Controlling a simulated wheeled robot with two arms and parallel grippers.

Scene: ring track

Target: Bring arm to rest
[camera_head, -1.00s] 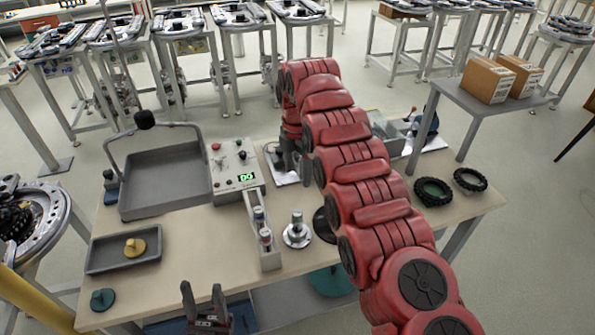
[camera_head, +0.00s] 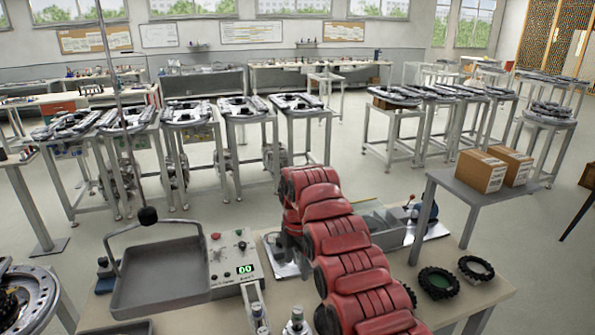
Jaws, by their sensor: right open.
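My right arm (camera_head: 340,255) is a chain of red links reaching from the bottom right up over the workbench (camera_head: 200,315). It is still raised and stretched forward. Its gripper (camera_head: 282,258) is at the far end, over or near a light plate at the back of the bench, beside the control box (camera_head: 232,258) with the green display. The arm's links hide most of the gripper, and its fingers are hard to make out. I see nothing held in it. My left gripper is not in view.
A grey tray (camera_head: 160,280) stands left of the control box. Two black rubber rings (camera_head: 438,282) lie on the right. Cardboard boxes (camera_head: 482,171) sit on a side table (camera_head: 455,190). Several metal stands with ring parts (camera_head: 300,103) fill the floor behind.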

